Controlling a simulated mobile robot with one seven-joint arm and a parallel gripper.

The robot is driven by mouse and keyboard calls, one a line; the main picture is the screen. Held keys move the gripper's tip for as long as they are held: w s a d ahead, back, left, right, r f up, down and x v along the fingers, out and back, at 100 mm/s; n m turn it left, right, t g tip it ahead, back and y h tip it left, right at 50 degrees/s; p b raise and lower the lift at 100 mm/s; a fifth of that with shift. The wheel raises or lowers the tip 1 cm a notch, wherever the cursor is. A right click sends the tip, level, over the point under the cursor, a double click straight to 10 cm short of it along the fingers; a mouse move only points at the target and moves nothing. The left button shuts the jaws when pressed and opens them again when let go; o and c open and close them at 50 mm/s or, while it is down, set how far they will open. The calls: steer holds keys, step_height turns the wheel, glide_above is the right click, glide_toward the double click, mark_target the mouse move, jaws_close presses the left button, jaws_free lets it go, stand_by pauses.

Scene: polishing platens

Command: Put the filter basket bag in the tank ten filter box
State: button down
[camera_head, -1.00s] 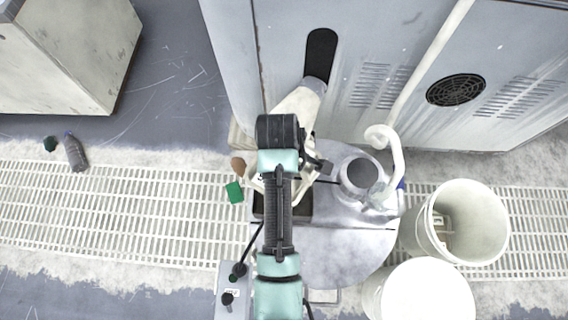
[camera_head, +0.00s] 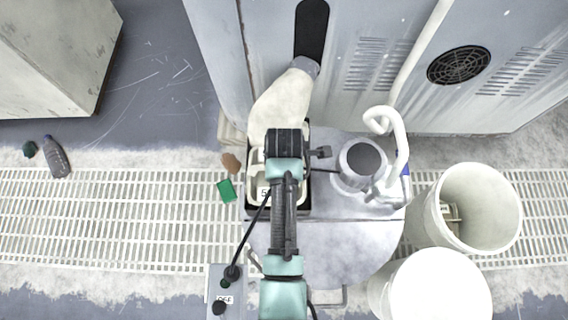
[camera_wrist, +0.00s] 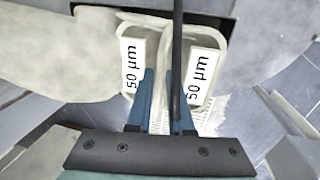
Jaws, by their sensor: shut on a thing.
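The filter basket bag (camera_head: 264,190) is white with a pale rim and a label, partly hidden under my arm in the head view. In the wrist view, white rims and two "50 µm" labels (camera_wrist: 132,58) show on either side of my fingers; I cannot tell whether they belong to one basket. My gripper (camera_wrist: 160,80) has blue fingers, shut on the bag. The dark-edged filter box (camera_head: 306,205) is a rectangular opening in the grey tank top. The bag lies over or within this opening; its depth is hidden.
A pale cloth sleeve (camera_head: 284,104) hangs from the grey cabinet (camera_head: 350,30) behind the opening. A round-necked fitting (camera_head: 361,163) and white hose (camera_head: 397,130) stand to the right. Two white buckets (camera_head: 490,225) stand further right. A switch box (camera_head: 222,285) is at front left.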

steer(key=shift+f+b, duration=0.4)
steer(key=shift+f, duration=1.15)
steer(key=c, duration=0.8)
jaws_free()
steer(key=shift+f, duration=0.1)
steer(key=r+p, duration=0.1)
steer(key=r, duration=0.3)
steer(key=s+r+p, duration=0.1)
steer(key=r+p, duration=0.1)
steer(key=r, duration=0.2)
steer(key=s+r+p, duration=0.1)
steer(key=r, duration=0.3)
steer(key=shift+s, duration=0.2)
